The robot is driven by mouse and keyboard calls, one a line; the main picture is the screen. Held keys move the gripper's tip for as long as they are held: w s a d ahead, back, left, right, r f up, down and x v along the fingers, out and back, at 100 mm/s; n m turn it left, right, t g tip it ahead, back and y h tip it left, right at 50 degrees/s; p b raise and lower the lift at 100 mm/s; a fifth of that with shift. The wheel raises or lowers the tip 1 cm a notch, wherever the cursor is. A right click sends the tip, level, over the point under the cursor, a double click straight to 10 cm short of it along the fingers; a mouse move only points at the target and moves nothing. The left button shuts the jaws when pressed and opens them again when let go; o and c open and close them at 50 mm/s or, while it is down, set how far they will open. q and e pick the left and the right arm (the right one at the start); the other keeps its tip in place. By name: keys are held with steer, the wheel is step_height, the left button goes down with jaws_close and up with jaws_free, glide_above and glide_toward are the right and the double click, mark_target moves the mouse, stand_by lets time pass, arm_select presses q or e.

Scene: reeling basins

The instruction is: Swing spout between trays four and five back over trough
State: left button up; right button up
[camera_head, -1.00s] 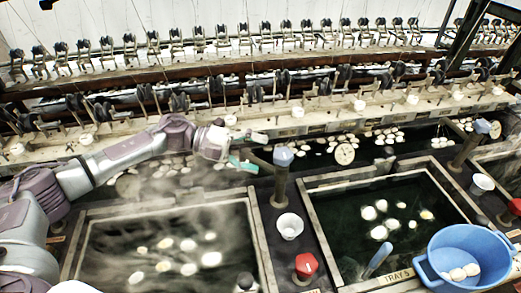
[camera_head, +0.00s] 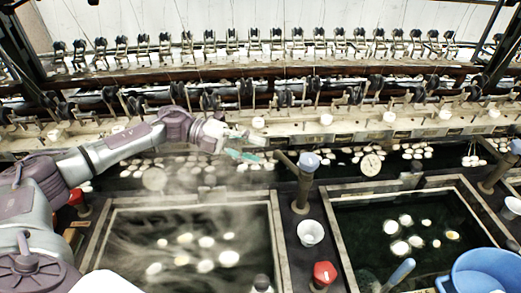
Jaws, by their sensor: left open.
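The spout (camera_head: 287,160) between the trays stands on a dark post with a grey-blue cap (camera_head: 309,161). Its short arm points left and back from the post, toward the long dark trough (camera_head: 225,179) behind the trays. My left gripper (camera_head: 257,147) is open and empty, with teal pads on its fingers. It is just left of the spout's end, over the trough; a small gap seems to separate them, but contact is hard to judge. Tray four (camera_head: 277,240) is steaming on the left, and tray five (camera_head: 338,245) is on the right. My right gripper is not in view.
A white cup (camera_head: 310,233) and a red knob (camera_head: 323,275) stand between the trays. A blue basin (camera_head: 485,272) is at lower right. Another capped post (camera_head: 498,170) stands at far right. White cocoons float in trays and trough. The reeling frame (camera_head: 290,125) runs behind.

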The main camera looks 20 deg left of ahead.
arm_select(q)
steer(key=s+b+v, duration=0.1)
steer(key=v, duration=0.6)
steer(key=shift+s+f, duration=0.25)
stand_by(0.6)
